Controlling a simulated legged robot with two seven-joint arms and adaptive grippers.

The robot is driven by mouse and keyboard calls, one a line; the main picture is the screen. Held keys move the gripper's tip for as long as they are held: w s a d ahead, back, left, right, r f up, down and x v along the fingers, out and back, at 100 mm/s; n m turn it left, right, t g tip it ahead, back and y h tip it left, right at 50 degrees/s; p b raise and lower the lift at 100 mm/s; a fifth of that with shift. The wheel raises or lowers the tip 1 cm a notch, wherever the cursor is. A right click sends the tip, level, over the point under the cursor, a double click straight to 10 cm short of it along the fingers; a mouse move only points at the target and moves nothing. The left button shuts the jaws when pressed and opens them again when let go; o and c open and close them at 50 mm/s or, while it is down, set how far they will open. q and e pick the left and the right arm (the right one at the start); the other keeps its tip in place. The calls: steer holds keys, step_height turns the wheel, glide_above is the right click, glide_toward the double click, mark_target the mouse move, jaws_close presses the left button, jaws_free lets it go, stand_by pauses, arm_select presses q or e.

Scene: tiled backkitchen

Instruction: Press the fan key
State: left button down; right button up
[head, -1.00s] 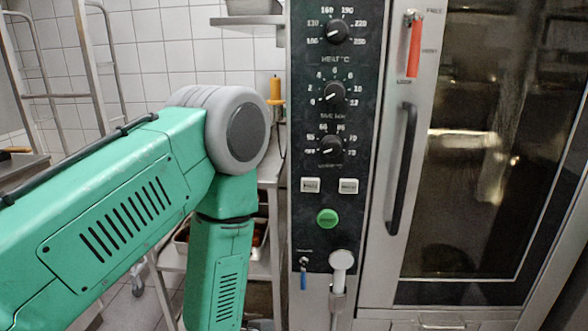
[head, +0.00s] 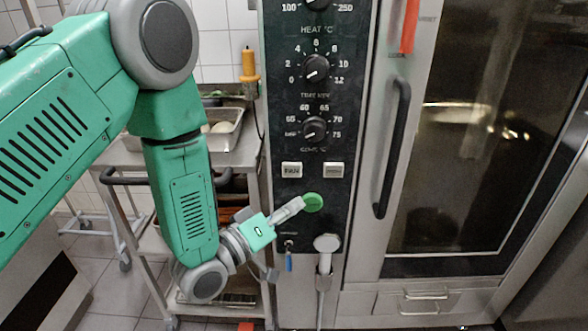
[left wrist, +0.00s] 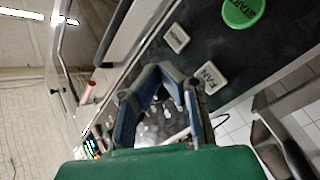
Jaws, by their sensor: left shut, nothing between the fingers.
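The fan key (head: 292,170) is a small white square key on the oven's black control panel, left of a similar white key (head: 333,170). In the left wrist view the key marked FAN (left wrist: 208,78) lies just right of the fingertips. The round green START button (head: 313,202) is below the keys and also shows in the wrist view (left wrist: 243,12). My left gripper (head: 299,204) is shut and empty. In the head view its tips overlap the left edge of the green button, below the fan key; I cannot tell if they touch the panel. My right gripper is out of view.
Dials (head: 315,68) sit above the keys. The oven door handle (head: 394,150) is to the right. A white hand shower (head: 325,243) and a small blue-handled lever (head: 289,260) are below. A steel trolley (head: 240,150) with trays stands left of the oven.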

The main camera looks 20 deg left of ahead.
arm_select(q)
steer(key=b, duration=0.1)
glide_toward(309, 166)
steer(key=w+d, duration=0.3)
steer(key=shift+a, duration=0.55)
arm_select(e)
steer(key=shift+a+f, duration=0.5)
arm_select(q)
steer(key=shift+d, duration=0.35)
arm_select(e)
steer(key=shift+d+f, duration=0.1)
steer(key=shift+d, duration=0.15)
arm_select(q)
steer(key=shift+a, duration=0.2)
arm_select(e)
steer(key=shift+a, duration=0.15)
arm_select(q)
steer(key=shift+w+d, duration=0.1)
steer(key=shift+w, duration=0.2)
